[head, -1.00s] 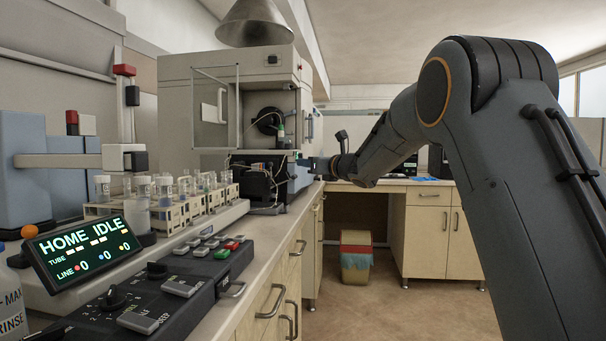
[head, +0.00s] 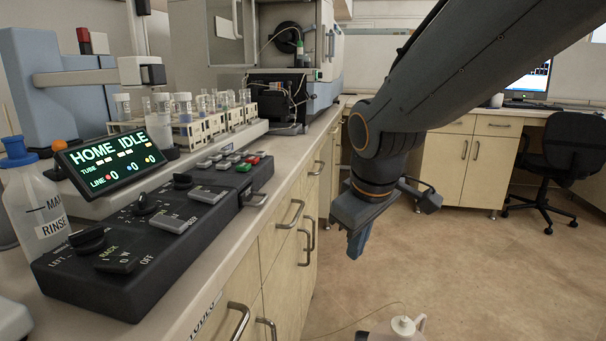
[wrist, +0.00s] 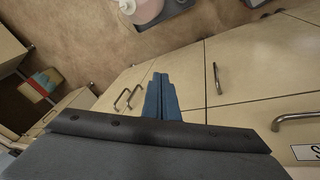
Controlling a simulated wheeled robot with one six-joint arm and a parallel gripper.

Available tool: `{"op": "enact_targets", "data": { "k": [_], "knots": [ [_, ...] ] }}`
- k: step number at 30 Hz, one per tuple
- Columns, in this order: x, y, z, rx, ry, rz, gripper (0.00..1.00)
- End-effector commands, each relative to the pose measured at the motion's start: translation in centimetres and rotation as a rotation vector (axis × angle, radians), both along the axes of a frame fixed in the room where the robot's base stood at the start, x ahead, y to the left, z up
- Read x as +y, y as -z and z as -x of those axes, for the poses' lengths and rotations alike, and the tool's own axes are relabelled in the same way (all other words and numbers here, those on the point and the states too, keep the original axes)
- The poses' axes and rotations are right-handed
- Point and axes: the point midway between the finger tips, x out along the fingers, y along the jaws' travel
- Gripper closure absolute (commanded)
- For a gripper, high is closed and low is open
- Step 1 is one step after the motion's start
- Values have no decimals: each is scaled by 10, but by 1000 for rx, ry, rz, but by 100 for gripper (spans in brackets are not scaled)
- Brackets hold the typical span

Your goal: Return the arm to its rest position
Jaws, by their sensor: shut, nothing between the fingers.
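My gripper (head: 357,243) hangs from my dark arm at the right of the bench, over the open floor, with its blue fingers pointing down. The fingers are together and hold nothing. In the wrist view my gripper (wrist: 160,82) shows as two blue fingers side by side, in front of the cabinet doors. The arm is bent at the elbow and stays clear of the bench edge in the head view.
The bench holds a black control panel (head: 140,240), a lit display (head: 113,160) reading HOME IDLE, a tube rack (head: 200,127) and a rinse bottle (head: 38,205). The spectrometer (head: 335,60) stands behind. A chair (head: 570,150) is at right.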

Motion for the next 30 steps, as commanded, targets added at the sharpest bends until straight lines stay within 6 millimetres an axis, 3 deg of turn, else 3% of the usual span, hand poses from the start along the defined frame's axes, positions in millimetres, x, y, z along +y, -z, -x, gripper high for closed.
{"op": "enact_targets", "data": {
  "k": [1, 3, 11, 23, 30],
  "knots": [
    [1, 8, 26, 54, 64, -26, 100],
    [2, 18, 58, 129, 152, -55, 100],
    [5, 44, 162, 368, 438, -112, 100],
    [-24, -1, 157, 363, 545, -111, 100],
    [-52, -35, 156, 357, 628, -110, 100]
  ]
}}
